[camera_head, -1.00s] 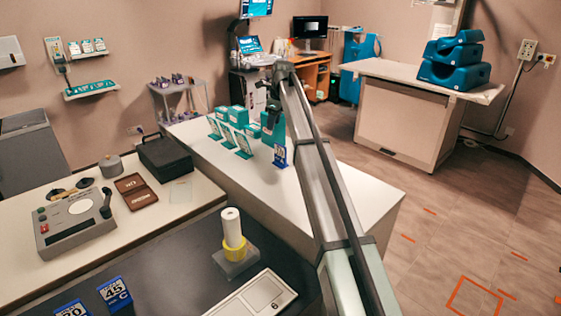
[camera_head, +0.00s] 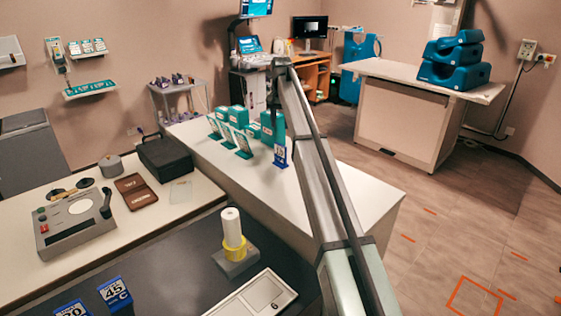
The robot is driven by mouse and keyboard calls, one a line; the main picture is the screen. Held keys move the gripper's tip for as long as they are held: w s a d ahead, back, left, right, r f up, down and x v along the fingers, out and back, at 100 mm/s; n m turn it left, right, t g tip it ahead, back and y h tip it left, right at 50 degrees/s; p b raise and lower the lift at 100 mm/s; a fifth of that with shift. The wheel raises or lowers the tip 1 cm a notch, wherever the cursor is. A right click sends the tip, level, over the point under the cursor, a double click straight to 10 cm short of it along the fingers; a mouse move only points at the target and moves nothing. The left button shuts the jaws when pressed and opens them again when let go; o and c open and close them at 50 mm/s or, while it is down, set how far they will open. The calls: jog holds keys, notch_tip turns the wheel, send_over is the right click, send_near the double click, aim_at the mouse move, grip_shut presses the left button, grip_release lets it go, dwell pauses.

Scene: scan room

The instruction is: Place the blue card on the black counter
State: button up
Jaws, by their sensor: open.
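A small blue card (camera_head: 281,158) with white print stands upright on the white counter (camera_head: 340,208), at the right of a group of teal boxes and cards. My gripper (camera_head: 277,135) is a dark shape hanging from the far end of my arm, just above or at the card's top. Its fingers are small and partly lost against the teal box behind, so I cannot tell whether they touch the card. The black counter (camera_head: 175,272) is in the foreground. Two other blue cards stand on it, one marked 45 C (camera_head: 115,294) and one cut by the lower edge (camera_head: 72,308).
Teal boxes (camera_head: 272,126) and teal cards (camera_head: 242,145) stand close left of the blue card. On the black counter are a white roll on a yellow holder (camera_head: 233,235) and a pale tray (camera_head: 262,294). Bare black surface lies left of the holder.

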aim_at(280, 163)
jog(key=n, duration=0.5)
jog(key=shift+s+d, duration=0.2)
jog(key=shift+s, duration=0.1)
jog(key=n, duration=0.6)
jog(key=shift+s+f+g, duration=0.1)
jog(key=shift+s+g, duration=0.05)
jog(key=shift+g, duration=0.15)
notch_tip(280, 163, down, 14)
jog(key=shift+s+a+r, duration=0.1)
jog(key=shift+a+r, duration=0.05)
grip_shut()
